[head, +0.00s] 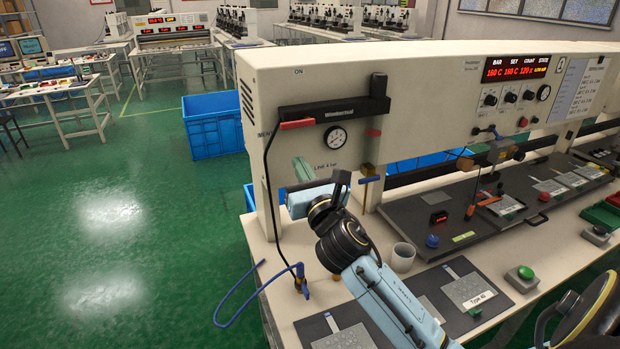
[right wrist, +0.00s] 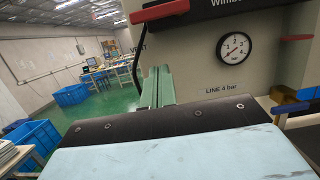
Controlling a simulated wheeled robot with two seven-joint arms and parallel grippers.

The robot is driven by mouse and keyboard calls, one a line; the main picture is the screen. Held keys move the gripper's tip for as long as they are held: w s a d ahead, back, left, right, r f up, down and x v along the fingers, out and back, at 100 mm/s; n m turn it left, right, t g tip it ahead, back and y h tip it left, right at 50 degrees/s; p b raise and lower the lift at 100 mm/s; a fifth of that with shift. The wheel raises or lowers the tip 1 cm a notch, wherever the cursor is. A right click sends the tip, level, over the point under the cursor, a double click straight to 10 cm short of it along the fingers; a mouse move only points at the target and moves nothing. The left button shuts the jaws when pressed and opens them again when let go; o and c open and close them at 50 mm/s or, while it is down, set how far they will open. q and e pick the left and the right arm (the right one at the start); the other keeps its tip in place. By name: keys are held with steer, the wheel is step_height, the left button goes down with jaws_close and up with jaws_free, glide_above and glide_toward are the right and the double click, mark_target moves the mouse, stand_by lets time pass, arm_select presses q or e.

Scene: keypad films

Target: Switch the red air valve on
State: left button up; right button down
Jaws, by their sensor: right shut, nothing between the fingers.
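The red air valve's lever looks to be the red handle (head: 297,124) on the left front of the cream machine. It lies about level, left of the gauge (head: 335,137) and under a black bar (head: 335,110); "ON" is printed above. My left gripper is not in view.
A black cable hangs from the bar down the machine's left edge. A blue hose (head: 240,300) loops off the bench's left end. A brass fitting with a blue handle (head: 369,180) is right of the gripper. A white cup (head: 403,257) stands on the bench. The left floor is open.

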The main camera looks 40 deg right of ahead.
mark_target(296, 122)
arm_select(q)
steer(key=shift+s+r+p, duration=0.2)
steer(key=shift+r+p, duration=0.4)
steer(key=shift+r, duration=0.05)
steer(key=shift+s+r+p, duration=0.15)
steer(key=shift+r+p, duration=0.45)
arm_select(e)
steer(key=w+r, duration=0.1)
steer(key=r, duration=0.2)
steer(key=w+r, duration=0.1)
steer(key=shift+w+d+r, duration=0.3)
steer(key=shift+r, duration=0.1)
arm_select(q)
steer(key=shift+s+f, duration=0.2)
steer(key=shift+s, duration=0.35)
arm_select(e)
steer(key=shift+a+r+m, duration=0.1)
steer(key=shift+a+m, duration=0.05)
steer(key=shift+m, duration=0.55)
